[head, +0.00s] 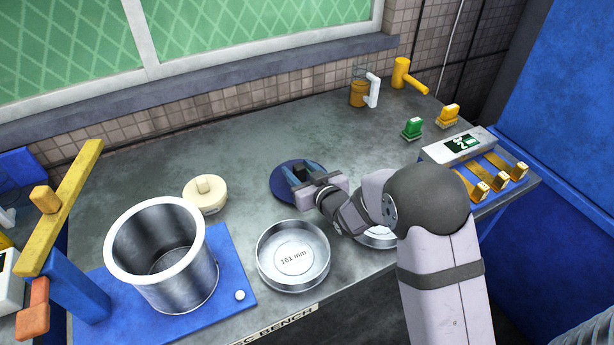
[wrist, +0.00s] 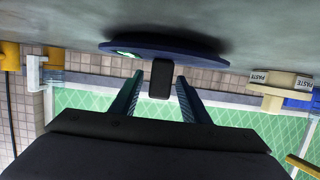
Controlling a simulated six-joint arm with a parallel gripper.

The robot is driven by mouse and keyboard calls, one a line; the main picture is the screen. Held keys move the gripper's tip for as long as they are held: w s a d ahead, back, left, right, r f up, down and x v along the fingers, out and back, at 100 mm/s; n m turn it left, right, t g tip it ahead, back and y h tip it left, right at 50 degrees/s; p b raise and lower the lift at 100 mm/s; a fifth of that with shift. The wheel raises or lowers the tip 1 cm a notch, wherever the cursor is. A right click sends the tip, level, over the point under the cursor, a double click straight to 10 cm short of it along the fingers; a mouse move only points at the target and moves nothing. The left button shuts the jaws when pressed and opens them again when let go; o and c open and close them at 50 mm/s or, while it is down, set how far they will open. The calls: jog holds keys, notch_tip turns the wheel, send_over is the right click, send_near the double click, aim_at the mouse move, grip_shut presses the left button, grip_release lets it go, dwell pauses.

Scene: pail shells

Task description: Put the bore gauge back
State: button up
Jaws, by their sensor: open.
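The bore gauge, as I take it, is a dark blue disc (head: 284,184) with an upright dark grip, lying flat on the bench at the middle. In the wrist view its disc (wrist: 165,47) shows edge-on with a small green mark. My gripper (head: 302,176) is just over it. In the wrist view my gripper (wrist: 158,84) is open, with one finger on each side of the dark grip (wrist: 160,80) and a gap on both sides. My arm hides part of the disc in the head view.
A steel pail (head: 158,252) stands on a blue plate (head: 232,262) at left. A pan marked 161 mm (head: 293,257) is in front; another (head: 378,237) is partly behind my arm. A cream paste tub (head: 205,194) sits left of the disc.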

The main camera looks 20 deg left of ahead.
jog(key=b+v, duration=0.1)
jog(key=v, duration=1.1)
jog(key=shift+r+b, duration=0.2)
jog(key=shift+b, duration=0.2)
